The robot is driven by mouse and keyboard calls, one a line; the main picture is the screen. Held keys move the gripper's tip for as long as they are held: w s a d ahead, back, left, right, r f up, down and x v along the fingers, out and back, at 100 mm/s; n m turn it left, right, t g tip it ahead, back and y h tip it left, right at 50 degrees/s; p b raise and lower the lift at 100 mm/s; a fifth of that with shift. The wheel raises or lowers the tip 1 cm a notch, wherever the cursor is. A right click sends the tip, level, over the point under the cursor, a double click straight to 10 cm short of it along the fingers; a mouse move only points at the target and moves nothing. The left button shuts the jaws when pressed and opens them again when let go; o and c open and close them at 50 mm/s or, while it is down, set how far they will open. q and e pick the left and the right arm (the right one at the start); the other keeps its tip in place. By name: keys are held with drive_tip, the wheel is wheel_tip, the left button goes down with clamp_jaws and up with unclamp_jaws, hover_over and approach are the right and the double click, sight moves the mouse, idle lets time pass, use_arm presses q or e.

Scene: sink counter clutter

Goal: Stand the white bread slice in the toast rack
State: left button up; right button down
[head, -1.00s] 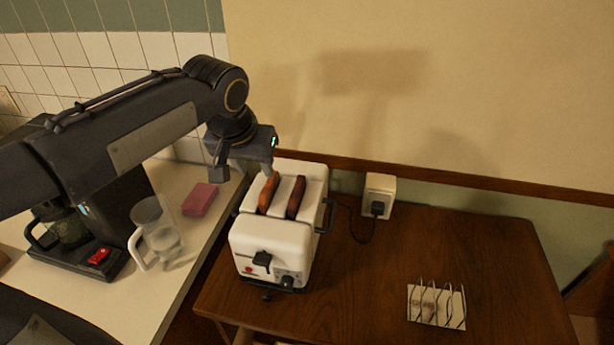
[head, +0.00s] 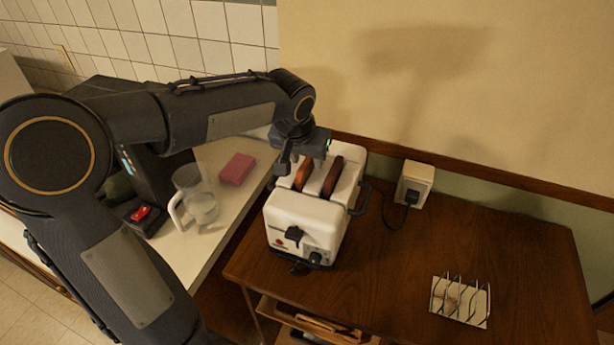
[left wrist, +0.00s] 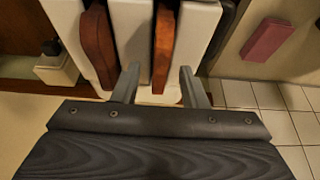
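The white toaster (head: 305,222) stands on the brown table with two browned slices upright in its slots. The lighter orange-brown slice (head: 303,174) is on the left and a darker slice (head: 332,177) on the right. Neither looks white. My left gripper (head: 297,162) is at the toaster's far left, by the lighter slice. In the left wrist view, the open fingers (left wrist: 157,88) lie either side of the lighter slice (left wrist: 164,45), with gaps visible; the darker slice (left wrist: 98,48) is outside them. The wire toast rack (head: 461,300) looks empty. My right gripper is out of view.
A pink sponge (head: 237,169) and a clear jug (head: 194,197) sit on the pale counter to the left, beside a black coffee maker. A wall socket (head: 415,184) with the toaster's cord is behind. The table between toaster and rack is clear.

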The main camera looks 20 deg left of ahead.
use_arm(q)
clamp_jaws()
